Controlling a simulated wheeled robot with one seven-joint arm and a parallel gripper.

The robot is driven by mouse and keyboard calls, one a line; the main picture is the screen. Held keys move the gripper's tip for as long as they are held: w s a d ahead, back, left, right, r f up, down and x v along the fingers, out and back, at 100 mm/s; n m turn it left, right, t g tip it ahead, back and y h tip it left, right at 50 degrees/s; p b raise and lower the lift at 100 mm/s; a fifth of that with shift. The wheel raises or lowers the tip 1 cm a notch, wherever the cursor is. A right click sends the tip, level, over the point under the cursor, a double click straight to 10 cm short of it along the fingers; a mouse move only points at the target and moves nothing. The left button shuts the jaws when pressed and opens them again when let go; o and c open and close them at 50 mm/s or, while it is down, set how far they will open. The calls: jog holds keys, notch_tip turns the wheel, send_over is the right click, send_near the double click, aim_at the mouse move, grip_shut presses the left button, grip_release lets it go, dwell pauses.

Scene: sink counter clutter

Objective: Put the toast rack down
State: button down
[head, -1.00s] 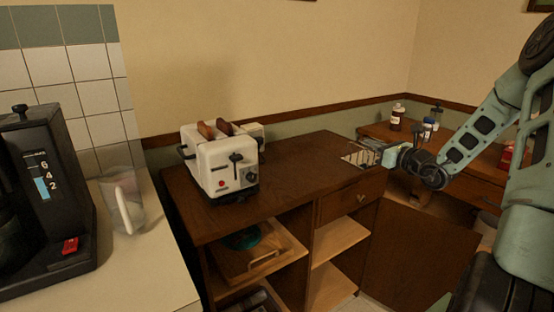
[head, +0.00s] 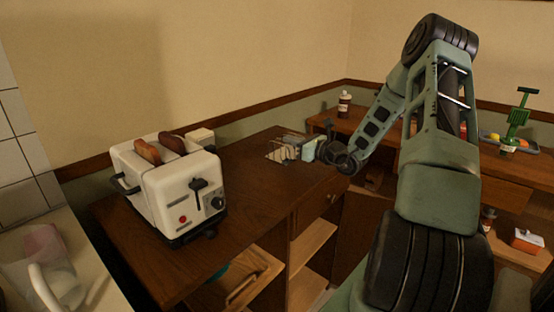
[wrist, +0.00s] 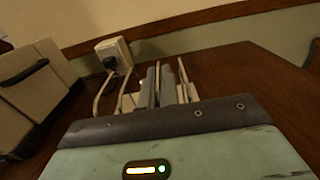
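The toast rack (head: 279,152) is a small pale wire rack at the far right part of the dark wooden counter (head: 245,190). In the wrist view its light wire loops (wrist: 124,98) stand on both sides of my fingers. My gripper (head: 294,146) reaches in from the right. Its fingers (wrist: 163,86) look closed on a middle part of the rack. The rack is over or on the counter top; I cannot tell whether its base touches the wood. The fingers and my gripper body hide part of the rack.
A white toaster (head: 170,185) with two slices of toast stands left on the counter; its side shows in the wrist view (wrist: 32,95). A wall outlet with a dark plug (wrist: 113,52) is behind. The counter between toaster and rack is clear. A bottle (head: 344,104) stands on the far-right surface.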

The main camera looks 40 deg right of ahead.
aim_at(293, 156)
jog(key=shift+f, duration=2.75)
jog(key=shift+f, duration=0.15)
jog(key=c, duration=1.6)
grip_release()
jog(key=shift+c, duration=0.2)
jog(key=shift+s, duration=0.15)
jog(key=s+b, duration=0.1)
jog(key=s, duration=1)
jog(key=shift+s+d+b, duration=0.4)
jog(key=shift+d, duration=0.05)
jog(key=shift+s, duration=0.1)
